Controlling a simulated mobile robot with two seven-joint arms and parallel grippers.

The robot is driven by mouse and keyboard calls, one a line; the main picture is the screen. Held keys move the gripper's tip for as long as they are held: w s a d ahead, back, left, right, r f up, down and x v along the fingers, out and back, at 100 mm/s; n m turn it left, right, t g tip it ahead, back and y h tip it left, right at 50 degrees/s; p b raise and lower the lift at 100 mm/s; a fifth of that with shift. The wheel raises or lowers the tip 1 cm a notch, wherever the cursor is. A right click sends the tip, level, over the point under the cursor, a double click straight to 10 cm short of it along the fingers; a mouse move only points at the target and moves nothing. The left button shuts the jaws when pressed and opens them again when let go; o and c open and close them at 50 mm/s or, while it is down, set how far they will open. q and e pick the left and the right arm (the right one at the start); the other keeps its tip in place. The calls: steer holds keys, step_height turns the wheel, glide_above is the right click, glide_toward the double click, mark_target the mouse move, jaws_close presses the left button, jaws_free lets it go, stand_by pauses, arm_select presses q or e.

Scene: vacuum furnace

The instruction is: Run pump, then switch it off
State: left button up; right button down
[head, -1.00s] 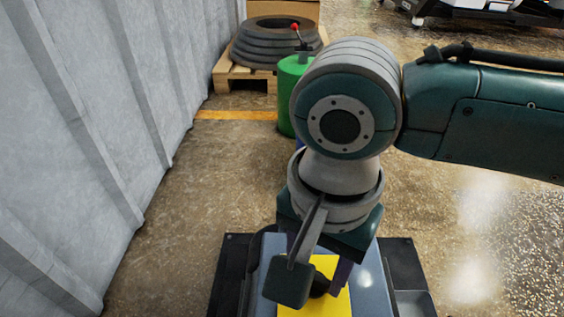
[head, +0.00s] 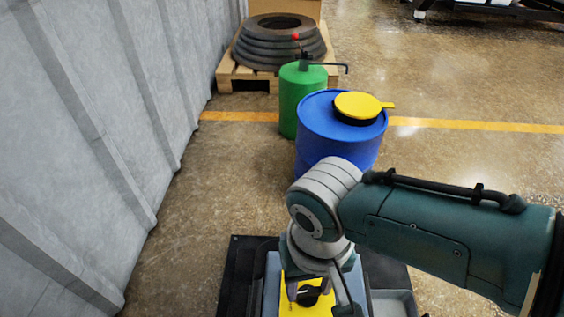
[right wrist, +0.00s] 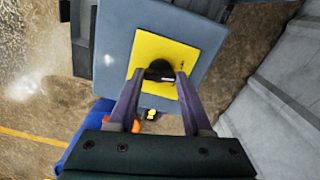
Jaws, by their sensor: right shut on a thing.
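A grey-blue box, the pump unit (right wrist: 118,40), stands on a dark base and has a yellow panel (head: 270,296) on top. A black knob (head: 308,296) sits on the panel, and it also shows in the right wrist view (right wrist: 158,70). My right gripper (head: 318,291) reaches down over the panel, its two fingers at either side of the knob and shut on it. In the right wrist view the fingertips (right wrist: 159,76) flank the knob, covering part of it. My left gripper is not in view.
A blue drum (head: 325,141) with a yellow lid (head: 357,106) stands behind the unit. A green canister (head: 303,95) with a red-tipped lever is beyond it. A pallet (head: 226,72) carries a dark ringed part. A grey corrugated wall (head: 80,130) borders the left.

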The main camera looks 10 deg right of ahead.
mark_target(309, 291)
steer(key=shift+n, duration=1.6)
steer(key=shift+c, duration=1.6)
jaws_free()
step_height(309, 291, up, 10)
steer(key=p, duration=0.8)
